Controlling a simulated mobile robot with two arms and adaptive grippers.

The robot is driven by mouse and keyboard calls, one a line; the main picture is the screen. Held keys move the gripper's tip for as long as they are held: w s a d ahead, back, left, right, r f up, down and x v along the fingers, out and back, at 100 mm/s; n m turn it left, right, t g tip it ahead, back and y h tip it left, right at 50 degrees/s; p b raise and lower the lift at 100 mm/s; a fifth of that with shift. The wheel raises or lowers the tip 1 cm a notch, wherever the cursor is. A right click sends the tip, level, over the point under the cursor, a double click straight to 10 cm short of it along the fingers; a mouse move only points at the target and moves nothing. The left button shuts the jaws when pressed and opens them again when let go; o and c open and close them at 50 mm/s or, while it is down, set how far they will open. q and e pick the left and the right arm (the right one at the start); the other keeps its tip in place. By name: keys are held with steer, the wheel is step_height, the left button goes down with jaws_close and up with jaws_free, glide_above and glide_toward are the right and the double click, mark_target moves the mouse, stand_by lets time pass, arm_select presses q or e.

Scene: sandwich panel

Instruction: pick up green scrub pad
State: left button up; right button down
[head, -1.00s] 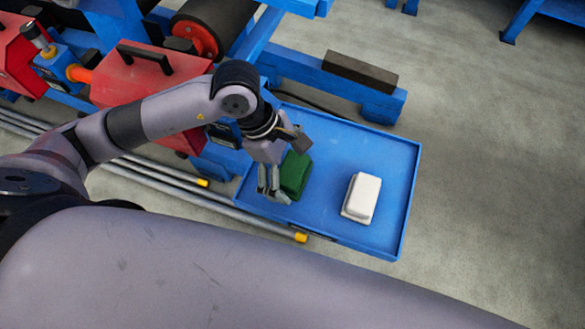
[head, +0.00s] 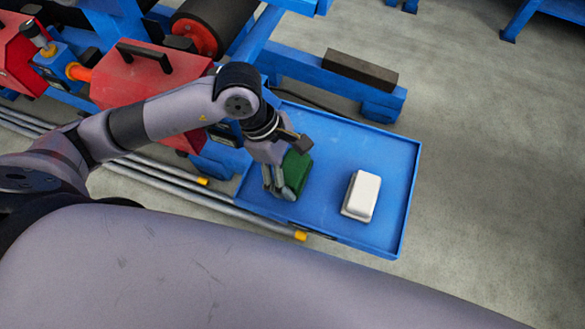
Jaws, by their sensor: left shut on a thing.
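The green scrub pad (head: 297,171) is at the left part of the blue tray (head: 345,138). My left gripper (head: 294,168) is over the pad and shut on it, with its fingers at the pad's near-left and far sides. The gripper hides part of the pad. I cannot tell whether the pad touches the tray floor. My right gripper is not in view.
A white block (head: 361,195) sits on the tray to the right of the pad. Red machine housings (head: 150,80) and blue frame beams (head: 330,75) stand behind and left. Grey pipes (head: 170,188) run along the tray's left side.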

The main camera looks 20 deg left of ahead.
mark_target(292, 167)
arm_select(q)
steer(key=shift+r, duration=0.1)
steer(key=shift+c, duration=0.5)
step_height(292, 167, up, 20)
steer(key=o, duration=0.7)
steer(key=shift+c, duration=0.2)
steer(key=c, duration=0.5)
